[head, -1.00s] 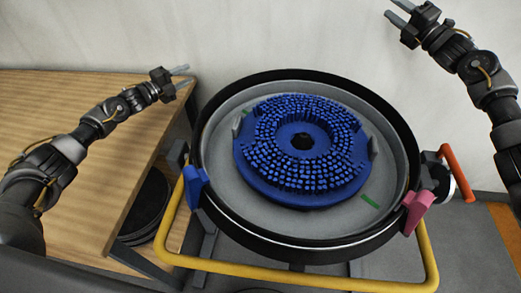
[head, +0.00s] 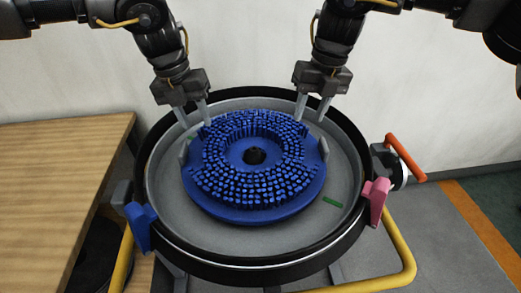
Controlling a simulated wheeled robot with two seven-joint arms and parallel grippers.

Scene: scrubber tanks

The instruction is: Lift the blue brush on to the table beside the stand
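The blue brush (head: 255,195) is a round disc with bristles facing up and a dark centre hole. It lies in the grey round pan of the stand (head: 240,235), which has a black rim. My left gripper (head: 194,118) is open above the brush's far left edge. My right gripper (head: 312,112) is open above its far right edge. Both point down, and I see no brush between either pair of fingers. Whether any fingertip touches the brush I cannot tell. The wooden table (head: 50,190) is at the left, beside the stand.
The tabletop in view is bare. The stand carries a blue clamp (head: 138,228), a pink clamp (head: 376,202), an orange handle (head: 405,158) and a yellow tube frame (head: 402,255). A pale wall is behind. Dark round things lie below the table.

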